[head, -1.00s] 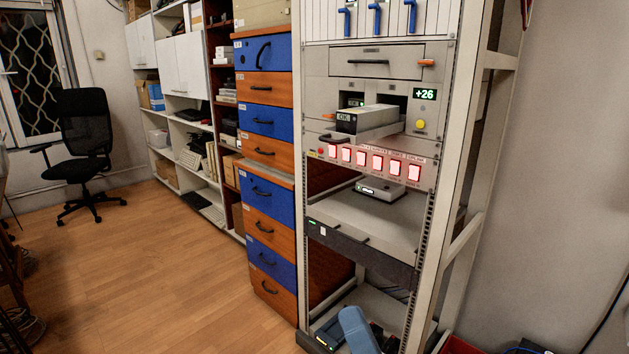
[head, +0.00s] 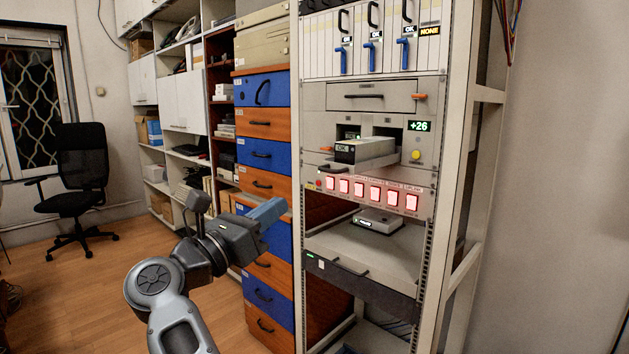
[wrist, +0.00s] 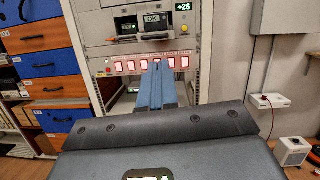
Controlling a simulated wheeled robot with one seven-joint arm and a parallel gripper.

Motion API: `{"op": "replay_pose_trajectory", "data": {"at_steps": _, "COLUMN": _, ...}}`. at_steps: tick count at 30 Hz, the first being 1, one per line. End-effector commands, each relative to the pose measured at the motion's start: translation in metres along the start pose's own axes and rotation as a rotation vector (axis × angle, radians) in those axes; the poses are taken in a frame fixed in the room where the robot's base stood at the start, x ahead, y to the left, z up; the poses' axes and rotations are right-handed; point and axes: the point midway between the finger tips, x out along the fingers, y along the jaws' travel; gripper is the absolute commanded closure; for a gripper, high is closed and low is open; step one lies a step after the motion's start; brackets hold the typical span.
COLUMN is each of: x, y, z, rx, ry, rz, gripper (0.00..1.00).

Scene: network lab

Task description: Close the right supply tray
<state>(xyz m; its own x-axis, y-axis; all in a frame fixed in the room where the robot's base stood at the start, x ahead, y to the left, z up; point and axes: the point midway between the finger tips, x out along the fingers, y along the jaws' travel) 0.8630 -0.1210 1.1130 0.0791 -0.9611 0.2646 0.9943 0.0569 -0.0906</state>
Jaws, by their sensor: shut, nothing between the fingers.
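The supply unit (head: 425,110) in the rack has two dark bays side by side. The right supply tray (head: 372,153) stands pulled out toward me, with a module marked OK on it and a dark handle (head: 333,168) at its front. In the wrist view the OK module (wrist: 155,20) shows above my fingers. My gripper (head: 272,212) has blue fingers, shut and empty. It is in front of the rack, lower than the tray and left of it in the head view, apart from it. The fingertips (wrist: 157,68) point toward the rack in the wrist view.
Below the tray is a row of lit red switches (head: 372,190). A lower shelf (head: 375,250) also reaches out, with a small device on it. A blue and orange drawer cabinet (head: 262,115) stands left of the rack. Open floor (head: 110,265) lies left.

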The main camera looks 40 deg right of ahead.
Motion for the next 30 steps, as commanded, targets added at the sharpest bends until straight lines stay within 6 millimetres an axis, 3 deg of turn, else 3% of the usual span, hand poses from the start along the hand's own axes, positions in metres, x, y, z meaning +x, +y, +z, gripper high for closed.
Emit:
{"op": "replay_pose_trajectory", "data": {"at_steps": 6, "x": -0.001, "y": 0.014, "z": 0.011, "rx": 0.088, "ry": 0.102, "rz": -0.011, "gripper": 1.00}}
{"op": "replay_pose_trajectory", "data": {"at_steps": 11, "x": 0.012, "y": 0.014, "z": 0.011, "rx": 0.091, "ry": 0.108, "rz": -0.014, "gripper": 1.00}}
{"op": "replay_pose_trajectory", "data": {"at_steps": 24, "x": 0.094, "y": 0.013, "z": 0.004, "rx": 0.089, "ry": 0.105, "rz": -0.014, "gripper": 1.00}}
{"op": "replay_pose_trajectory", "data": {"at_steps": 30, "x": 0.123, "y": 0.013, "z": 0.001, "rx": 0.090, "ry": 0.105, "rz": -0.013, "gripper": 1.00}}
